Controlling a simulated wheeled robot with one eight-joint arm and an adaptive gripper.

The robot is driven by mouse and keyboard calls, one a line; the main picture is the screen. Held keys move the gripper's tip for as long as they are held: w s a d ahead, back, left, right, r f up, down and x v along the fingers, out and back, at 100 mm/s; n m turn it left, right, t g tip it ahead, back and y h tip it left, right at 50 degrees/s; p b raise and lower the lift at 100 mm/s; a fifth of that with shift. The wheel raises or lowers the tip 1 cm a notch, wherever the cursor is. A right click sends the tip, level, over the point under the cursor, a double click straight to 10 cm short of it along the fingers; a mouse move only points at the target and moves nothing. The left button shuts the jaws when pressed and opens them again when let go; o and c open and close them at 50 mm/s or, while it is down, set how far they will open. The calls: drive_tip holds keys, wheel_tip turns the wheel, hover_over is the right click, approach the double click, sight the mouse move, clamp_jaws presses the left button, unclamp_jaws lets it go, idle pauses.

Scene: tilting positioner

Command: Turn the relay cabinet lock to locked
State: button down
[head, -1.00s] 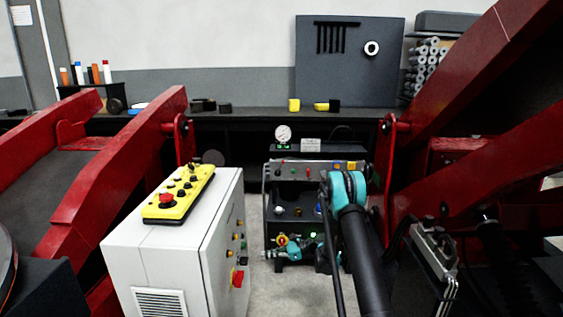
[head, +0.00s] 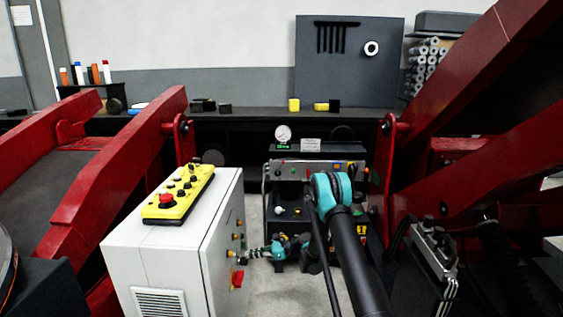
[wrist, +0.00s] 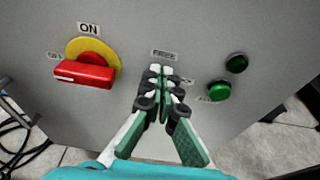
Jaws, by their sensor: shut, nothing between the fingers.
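The grey cabinet (head: 165,252) stands at left centre in the head view. Its right side face carries several controls, and this panel (wrist: 120,20) fills most of the wrist view. My gripper (head: 243,258) is at that face, and its shut fingertips (wrist: 161,73) point at the panel, just under a small label (wrist: 164,54) too blurred to read surely. Another small label is partly covered by the fingers. The lock itself is not clearly visible; the fingers hide the spot below the label. I cannot tell whether the fingertips touch anything there.
A red rotary handle (wrist: 84,72) on a yellow disc, with an ON label, sits left of the fingers. A green button (wrist: 219,90) and a dark button (wrist: 236,63) are to the right. A yellow control box (head: 178,195) lies on the cabinet. Red frames flank the scene.

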drive_tip(key=shift+f, duration=0.6)
idle(0.8)
drive_tip(key=shift+r, duration=0.1)
drive_tip(key=shift+r, duration=0.3)
drive_tip(key=d, duration=0.6)
idle(0.4)
drive_tip(key=s+d+r+n+t+h, duration=0.1)
drive_tip(key=s+d+r+n+h, duration=0.35)
drive_tip(key=s+r, duration=0.3)
drive_tip(key=s+d+r+n+t+h, duration=0.1)
drive_tip(key=s+d+r+n+h, duration=0.25)
drive_tip(key=s+d+r, duration=0.4)
drive_tip(key=s+d+r+n+h, duration=0.1)
drive_tip(key=s+d+n+h, duration=0.2)
drive_tip(key=s, duration=0.8)
drive_tip(key=s+d+r+n+t+h, duration=0.1)
drive_tip(key=s+d+n+h, duration=0.3)
drive_tip(key=s+d+n, duration=0.3)
drive_tip(key=s+d, duration=0.4)
drive_tip(key=s, duration=0.1)
drive_tip(key=shift+t, duration=0.3)
